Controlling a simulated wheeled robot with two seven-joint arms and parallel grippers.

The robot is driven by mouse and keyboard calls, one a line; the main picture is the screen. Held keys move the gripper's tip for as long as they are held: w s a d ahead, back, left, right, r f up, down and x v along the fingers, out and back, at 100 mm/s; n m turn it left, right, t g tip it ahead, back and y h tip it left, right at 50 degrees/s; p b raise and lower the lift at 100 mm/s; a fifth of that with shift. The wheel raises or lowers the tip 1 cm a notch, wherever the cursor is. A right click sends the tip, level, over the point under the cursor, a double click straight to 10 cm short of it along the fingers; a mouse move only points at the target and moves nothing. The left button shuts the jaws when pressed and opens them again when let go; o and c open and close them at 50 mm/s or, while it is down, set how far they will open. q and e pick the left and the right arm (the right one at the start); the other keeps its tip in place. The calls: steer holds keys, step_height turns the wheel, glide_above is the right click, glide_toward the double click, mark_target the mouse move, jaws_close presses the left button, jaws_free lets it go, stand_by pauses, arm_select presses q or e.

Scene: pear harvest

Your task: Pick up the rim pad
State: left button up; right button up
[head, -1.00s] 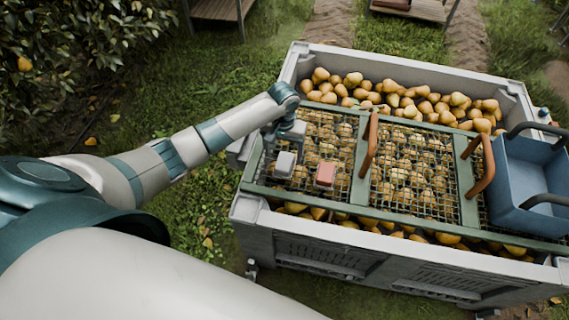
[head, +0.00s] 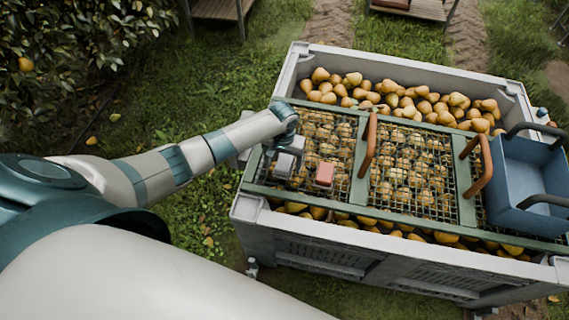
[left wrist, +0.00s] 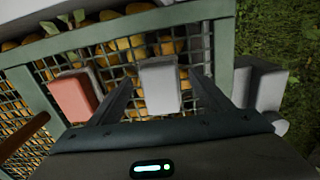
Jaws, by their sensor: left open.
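A pale grey block (head: 285,164) lies on the wire mesh at the left end of the green frame; I cannot tell for sure that it is the rim pad. My left gripper (head: 287,146) is right by it, its fingers partly hidden in the head view. In the left wrist view the grey block (left wrist: 160,88) shows between the two open fingers (left wrist: 161,82), with no clear contact. A red block (head: 325,174) lies on the mesh to its right; it shows left of the fingers in the wrist view (left wrist: 73,96). My right gripper is not in view.
The green frame (head: 358,160) with brown handles (head: 369,146) spans a grey bin (head: 420,65) of pears. A blue tray (head: 527,180) stands at its right end. Another grey block (left wrist: 258,84) sits outside the frame in the wrist view. Grass lies left of the bin.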

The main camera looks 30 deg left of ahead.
arm_select(q)
steer(key=shift+f, duration=0.35)
steer(key=shift+c, duration=0.3)
steer(key=c, duration=1.1)
steer(key=shift+r, duration=0.2)
